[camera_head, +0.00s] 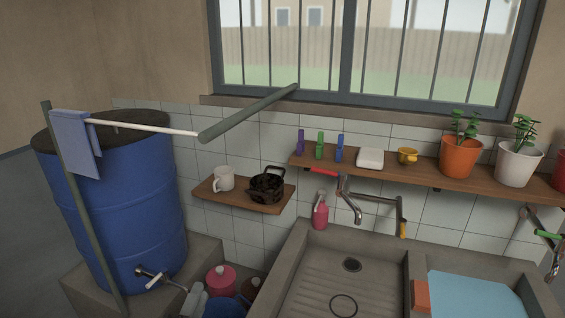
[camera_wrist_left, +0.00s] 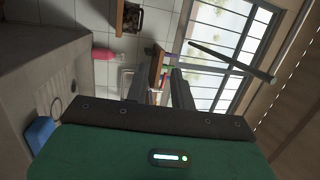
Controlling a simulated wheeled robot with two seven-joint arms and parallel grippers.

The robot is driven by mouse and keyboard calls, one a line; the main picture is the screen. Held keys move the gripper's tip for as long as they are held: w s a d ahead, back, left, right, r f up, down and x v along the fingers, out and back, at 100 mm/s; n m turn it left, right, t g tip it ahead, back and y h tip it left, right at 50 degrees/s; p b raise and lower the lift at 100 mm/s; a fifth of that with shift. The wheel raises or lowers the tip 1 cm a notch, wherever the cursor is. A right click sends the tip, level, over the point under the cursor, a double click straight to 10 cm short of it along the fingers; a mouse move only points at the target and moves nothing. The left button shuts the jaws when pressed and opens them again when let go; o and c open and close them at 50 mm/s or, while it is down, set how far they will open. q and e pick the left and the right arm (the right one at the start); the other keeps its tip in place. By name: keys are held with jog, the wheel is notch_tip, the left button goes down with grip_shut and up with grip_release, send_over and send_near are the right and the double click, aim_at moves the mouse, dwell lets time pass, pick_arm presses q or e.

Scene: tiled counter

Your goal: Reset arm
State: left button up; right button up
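My left gripper (camera_wrist_left: 160,85) shows in the left wrist view, with two dark fingers standing apart and nothing held between them. Its green wrist body fills the bottom of that view. Through the gap I see parts of the shelf and tap area beyond. I cannot make out either gripper in the head view, and my right gripper shows in neither view.
The concrete sink (camera_head: 318,280) is at lower centre right. A blue barrel (camera_head: 120,215) stands left, with a rail (camera_head: 250,112) above. A small shelf (camera_head: 215,197) holds a mug (camera_head: 223,178) and dark pot (camera_head: 267,185). A long shelf (camera_head: 395,168) carries plants.

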pick_arm(q)
jog(key=s+a+f+n+g+y, duration=0.3)
jog(key=s+a+f+n+g, duration=0.1)
jog(key=f+n, duration=0.25)
jog(key=s+a+f+n+g+y, duration=0.2)
jog(key=s+a+f+n+g, duration=0.15)
jog(key=f+n, duration=0.3)
jog(key=s+d+f+n+g+h, duration=0.1)
jog(key=s+f+n+g, duration=0.1)
jog(key=s+f+g, duration=0.45)
jog(key=s+d+f+n+g+h, duration=0.1)
jog(key=s+n+g, duration=0.15)
jog(key=s, duration=0.65)
notch_tip(320, 180, down, 32)
jog(key=r+g, duration=0.1)
jog(key=s+a+f, duration=0.2)
jog(key=s+f, duration=0.7)
jog(key=f, duration=0.1)
jog(key=s+a+f+g, duration=0.1)
jog(key=s+f, duration=0.8)
jog(key=s, duration=0.1)
jog(key=shift+s+a+f, duration=0.2)
jog(key=shift+a+f, duration=0.15)
jog(key=shift+f, duration=0.05)
jog(key=shift+m+g, duration=0.25)
